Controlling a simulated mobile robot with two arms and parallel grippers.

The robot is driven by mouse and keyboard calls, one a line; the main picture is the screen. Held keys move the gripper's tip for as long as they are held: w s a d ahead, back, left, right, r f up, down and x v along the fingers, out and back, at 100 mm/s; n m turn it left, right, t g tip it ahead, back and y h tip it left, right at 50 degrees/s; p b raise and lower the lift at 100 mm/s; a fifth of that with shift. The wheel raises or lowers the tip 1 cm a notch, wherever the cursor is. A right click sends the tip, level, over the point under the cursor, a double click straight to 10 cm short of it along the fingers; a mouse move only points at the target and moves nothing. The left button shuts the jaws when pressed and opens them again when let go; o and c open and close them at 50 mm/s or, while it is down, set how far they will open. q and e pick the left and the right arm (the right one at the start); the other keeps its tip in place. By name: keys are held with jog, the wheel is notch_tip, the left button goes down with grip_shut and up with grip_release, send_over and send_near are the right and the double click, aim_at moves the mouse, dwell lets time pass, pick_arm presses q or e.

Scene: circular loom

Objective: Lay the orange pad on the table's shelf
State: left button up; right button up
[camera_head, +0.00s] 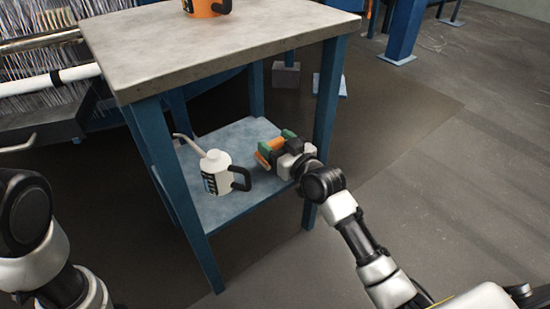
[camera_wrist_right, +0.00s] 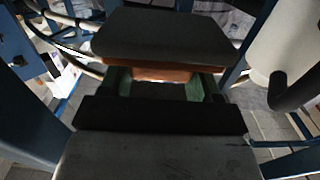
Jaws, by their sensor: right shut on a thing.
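The orange pad (camera_head: 264,155) is held by my right gripper (camera_head: 276,150) over the right part of the table's blue lower shelf (camera_head: 240,133). In the right wrist view the pad (camera_wrist_right: 165,74) shows an orange edge under a dark, shaded slab. The green fingers of my right gripper (camera_wrist_right: 157,87) are at its two sides. I cannot tell whether the pad touches the shelf. The table (camera_head: 215,45) has a grey top and blue legs. My left arm shows at the left edge of the head view, but its gripper does not.
A white spouted can (camera_head: 215,172) with a black handle stands on the shelf, left of the pad. It also shows in the right wrist view (camera_wrist_right: 285,40). An orange container (camera_head: 205,7) is on the tabletop. Blue legs (camera_head: 328,110) flank the shelf. Loom threads are at the left.

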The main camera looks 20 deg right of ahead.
notch_tip(320, 180, down, 4)
jog(key=shift+r+b, duration=0.15)
jog(key=shift+b, duration=1.1)
jog(key=shift+r, duration=0.15)
jog(key=o, duration=0.9)
jog(key=shift+o, duration=0.2)
